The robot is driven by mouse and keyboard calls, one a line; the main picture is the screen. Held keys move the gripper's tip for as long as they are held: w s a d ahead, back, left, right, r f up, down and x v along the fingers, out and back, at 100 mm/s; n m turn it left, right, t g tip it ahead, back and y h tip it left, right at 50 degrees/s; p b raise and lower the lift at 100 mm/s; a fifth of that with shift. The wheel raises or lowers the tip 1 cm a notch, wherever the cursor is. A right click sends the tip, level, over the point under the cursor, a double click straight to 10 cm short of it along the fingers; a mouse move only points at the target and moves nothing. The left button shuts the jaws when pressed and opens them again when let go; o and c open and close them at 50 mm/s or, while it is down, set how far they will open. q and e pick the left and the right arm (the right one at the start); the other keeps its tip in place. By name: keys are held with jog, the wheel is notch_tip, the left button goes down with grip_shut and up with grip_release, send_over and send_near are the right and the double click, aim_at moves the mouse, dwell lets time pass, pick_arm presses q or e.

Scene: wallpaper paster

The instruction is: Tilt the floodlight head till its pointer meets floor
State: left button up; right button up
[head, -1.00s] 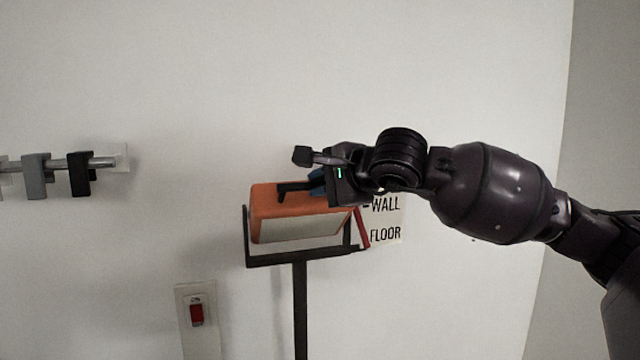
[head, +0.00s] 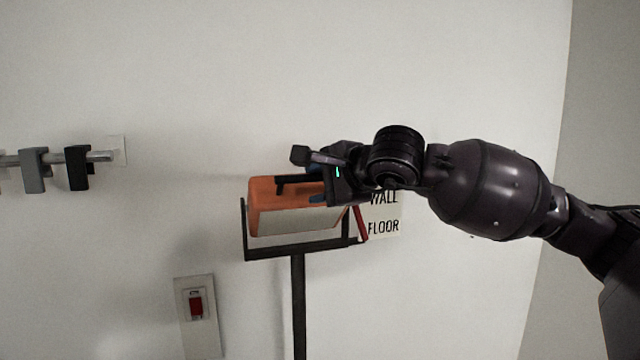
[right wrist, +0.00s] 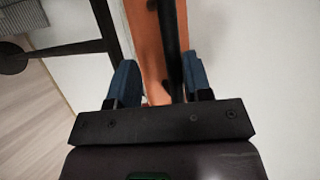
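The floodlight head (head: 270,205) is an orange box with a pale front face, tilted downward in a dark bracket on a post. A black handle bar (head: 285,186) stands on its top. A red pointer (head: 359,222) at its right side slants down, its lower end close to the left of the FLOOR label (head: 383,227). My right gripper (head: 317,188) is at the head's top right. In the right wrist view its blue fingers (right wrist: 158,68) are apart, with the black bar and orange housing between them; finger contact is unclear. My left gripper is out of view.
The label plate (head: 395,213) also reads WALL, partly hidden by my gripper. A red switch (head: 196,304) is on the wall at lower left. A rail (head: 100,156) with grey and black hooks is at far left. The wall between is clear.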

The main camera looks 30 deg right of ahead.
dwell(0.4)
jog(key=p+v, duration=0.4)
jog(key=v, duration=0.6)
jog(key=shift+s+r, duration=0.2)
jog(key=shift+s, duration=0.15)
dwell(0.6)
